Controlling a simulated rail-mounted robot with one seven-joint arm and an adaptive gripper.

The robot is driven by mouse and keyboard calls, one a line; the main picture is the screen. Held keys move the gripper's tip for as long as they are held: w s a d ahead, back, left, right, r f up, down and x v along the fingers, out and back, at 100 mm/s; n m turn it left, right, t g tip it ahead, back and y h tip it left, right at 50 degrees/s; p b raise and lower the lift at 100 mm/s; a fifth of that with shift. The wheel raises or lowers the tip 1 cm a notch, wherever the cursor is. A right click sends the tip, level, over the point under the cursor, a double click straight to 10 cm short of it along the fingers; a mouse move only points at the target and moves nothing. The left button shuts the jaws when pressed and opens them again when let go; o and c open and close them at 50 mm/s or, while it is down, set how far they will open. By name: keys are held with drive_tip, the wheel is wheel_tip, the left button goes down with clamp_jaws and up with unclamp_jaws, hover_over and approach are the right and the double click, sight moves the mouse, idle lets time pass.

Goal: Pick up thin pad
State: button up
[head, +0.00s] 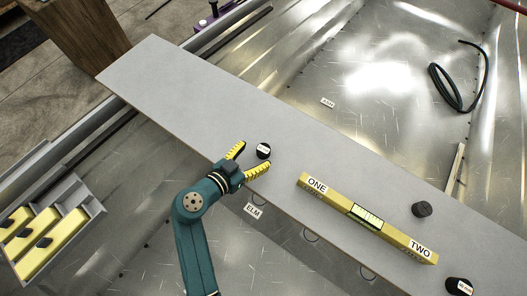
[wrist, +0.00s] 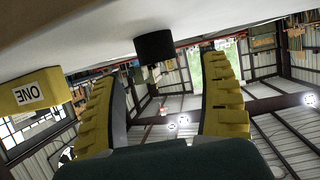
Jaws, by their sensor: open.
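A small black round pad (head: 263,151) with a white label on top sits on the grey board (head: 200,90); the label is too small to read. My gripper (head: 253,158) is open at the board's near edge, with its yellow fingers pointing toward this pad and one on either side. In the wrist view the black pad (wrist: 154,47) shows between the two fingers, toward their tips, and apart from both. Another labelled black pad (head: 459,286) lies at the lower right. I cannot tell from the labels which pad is the thin one.
A yellow level (head: 340,203) marked ONE and TWO lies on the board right of my gripper; its ONE end (wrist: 28,92) shows at left in the wrist view. A plain black cylinder (head: 422,209) stands beyond it. A grey tray (head: 92,208) holds yellow blocks at left.

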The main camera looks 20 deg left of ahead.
sight(261, 152)
drive_tip(key=b+x, duration=0.1)
drive_tip(key=x, duration=0.1)
drive_tip(key=b+x, duration=0.1)
drive_tip(key=x, duration=0.2)
drive_tip(key=shift+d+f, duration=0.1)
drive_tip(key=shift+f, duration=0.25)
drive_tip(key=shift+w, duration=0.15)
drive_tip(key=c, duration=1.3)
